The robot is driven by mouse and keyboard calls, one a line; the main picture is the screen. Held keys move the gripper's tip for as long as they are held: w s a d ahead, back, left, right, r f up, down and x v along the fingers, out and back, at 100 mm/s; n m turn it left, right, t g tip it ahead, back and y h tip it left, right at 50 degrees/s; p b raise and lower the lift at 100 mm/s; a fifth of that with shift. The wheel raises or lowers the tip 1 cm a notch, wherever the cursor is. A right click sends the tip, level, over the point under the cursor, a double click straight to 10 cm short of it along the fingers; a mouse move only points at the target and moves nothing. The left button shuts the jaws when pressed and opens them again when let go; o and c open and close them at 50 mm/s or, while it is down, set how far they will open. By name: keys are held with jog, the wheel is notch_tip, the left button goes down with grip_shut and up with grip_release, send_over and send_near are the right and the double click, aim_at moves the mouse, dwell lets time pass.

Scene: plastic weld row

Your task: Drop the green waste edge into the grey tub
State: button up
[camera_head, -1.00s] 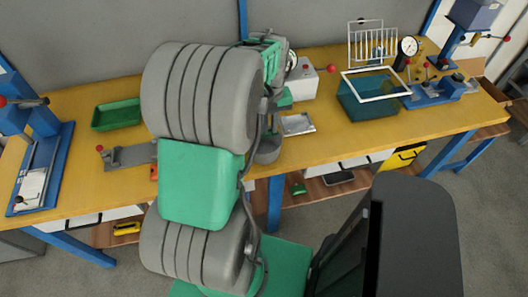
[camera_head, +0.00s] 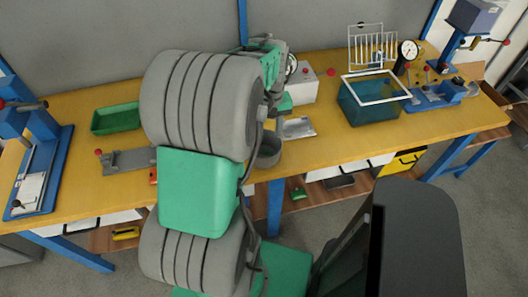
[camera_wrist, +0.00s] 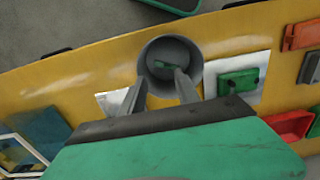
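The grey tub (camera_wrist: 152,47) is below my gripper in the wrist view. In the head view its rim and side (camera_head: 268,150) show beside my arm. A small green strip (camera_wrist: 164,66), which looks like the waste edge, shows within the tub's round opening, beyond my fingertips. It appears to lie inside the tub, apart from the fingers. My gripper (camera_wrist: 160,78) is over the tub's near rim, its two fingers spread with a gap between them. In the head view my arm hides the fingertips.
A pale plate with a green block (camera_wrist: 238,82) lies right of the tub in the wrist view, with a red tray (camera_wrist: 288,125) beyond. The head view shows a teal bin (camera_head: 372,109) under a white frame, a green tray (camera_head: 116,118) and a blue press (camera_head: 40,165).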

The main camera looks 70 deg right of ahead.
notch_tip(320, 180, up, 7)
jog(key=shift+b, duration=0.3)
jog(key=shift+r, duration=0.1)
